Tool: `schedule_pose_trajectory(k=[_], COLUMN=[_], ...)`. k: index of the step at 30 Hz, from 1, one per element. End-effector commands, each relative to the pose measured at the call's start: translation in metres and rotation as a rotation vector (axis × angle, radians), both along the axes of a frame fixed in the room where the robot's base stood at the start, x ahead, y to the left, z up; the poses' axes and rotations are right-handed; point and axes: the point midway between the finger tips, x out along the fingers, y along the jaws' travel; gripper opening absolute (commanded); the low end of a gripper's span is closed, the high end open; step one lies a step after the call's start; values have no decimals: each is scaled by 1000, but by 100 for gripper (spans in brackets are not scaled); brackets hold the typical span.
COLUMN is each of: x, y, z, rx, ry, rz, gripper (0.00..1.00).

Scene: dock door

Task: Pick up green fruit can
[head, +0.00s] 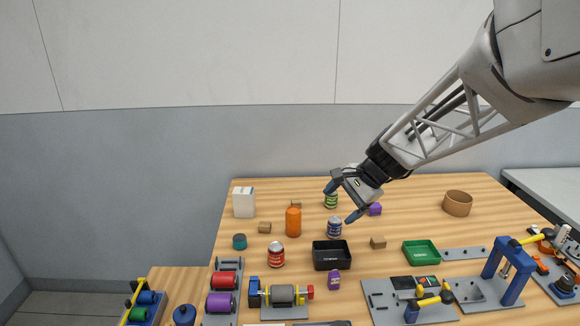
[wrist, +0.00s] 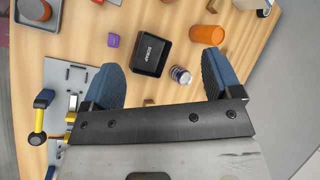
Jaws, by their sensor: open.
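The green can (head: 331,200) stands upright on the wooden table toward the back, partly covered by one fingertip of my gripper in the head view. My gripper (head: 341,203) is open and empty above the table, with its two blue fingers spread apart. In the wrist view my gripper (wrist: 165,80) shows both fingers wide apart, with a blue and white can (wrist: 180,75) between them farther down on the table. That blue and white can (head: 334,228) stands in front of the green can in the head view. I cannot make out the green can in the wrist view.
A black tray (head: 331,255), a red can (head: 276,254), an orange cylinder (head: 293,221) and a white box (head: 243,202) stand left of or before the cans. A purple block (head: 375,209) is to the right. A green tray (head: 421,253) and tool fixtures fill the front right.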

Motion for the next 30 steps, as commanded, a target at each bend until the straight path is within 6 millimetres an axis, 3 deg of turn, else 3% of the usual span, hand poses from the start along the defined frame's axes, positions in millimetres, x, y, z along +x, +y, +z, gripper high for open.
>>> schedule_pose_trajectory(k=[17,30], x=[146,250], y=[-26,-64], z=[-57,-121], rx=[325,576], ry=[175,307], rz=[-374,-654], gripper=[84,84])
